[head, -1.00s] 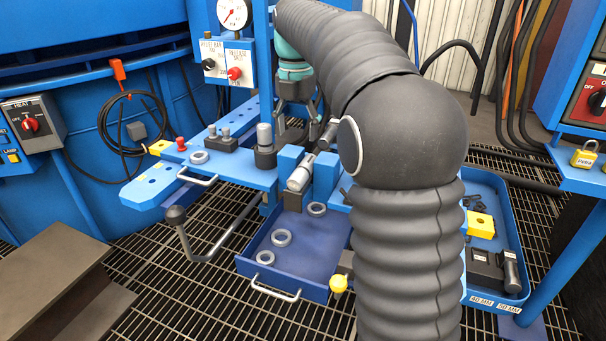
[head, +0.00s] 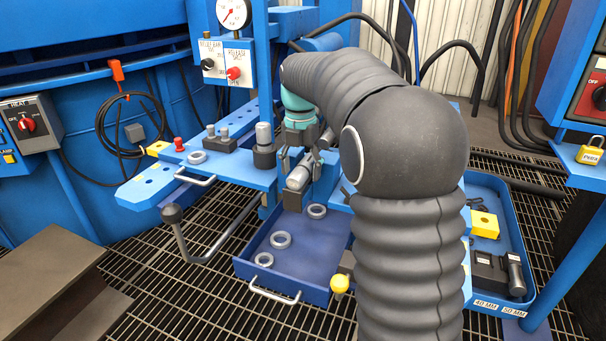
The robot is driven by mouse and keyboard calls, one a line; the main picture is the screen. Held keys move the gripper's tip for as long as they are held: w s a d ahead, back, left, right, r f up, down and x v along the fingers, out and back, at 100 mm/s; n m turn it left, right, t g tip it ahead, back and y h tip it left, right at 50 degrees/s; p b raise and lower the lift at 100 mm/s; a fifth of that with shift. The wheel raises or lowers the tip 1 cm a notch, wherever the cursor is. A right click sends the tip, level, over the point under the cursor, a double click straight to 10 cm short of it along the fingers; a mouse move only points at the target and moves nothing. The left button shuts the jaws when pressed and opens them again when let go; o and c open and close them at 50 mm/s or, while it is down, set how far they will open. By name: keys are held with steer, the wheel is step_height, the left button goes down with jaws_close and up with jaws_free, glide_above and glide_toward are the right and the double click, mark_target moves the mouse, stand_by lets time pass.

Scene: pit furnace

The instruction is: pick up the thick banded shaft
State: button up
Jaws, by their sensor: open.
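A thick grey shaft (head: 299,178) lies tilted on the press bed between blue blocks, with a dark block under its near end. Bands on it are too small to make out. My gripper (head: 300,163) points down just above and around the shaft's upper end, its dark fingers spread and open. I cannot tell whether they touch the shaft. Another grey cylinder (head: 327,138) shows right behind the gripper, partly hidden by my arm. A grey pin (head: 264,133) stands upright in a black holder to the left.
A blue drawer (head: 328,292) with several grey rings is open below the bed. A bent lever with a black knob (head: 171,213) sticks out at the left. A blue tray (head: 518,250) is at the right. Gauge panel (head: 227,58) stands close behind. My arm hides the bed's right part.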

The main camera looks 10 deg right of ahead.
jaws_close()
steer(key=shift+r, duration=0.15)
stand_by(0.4)
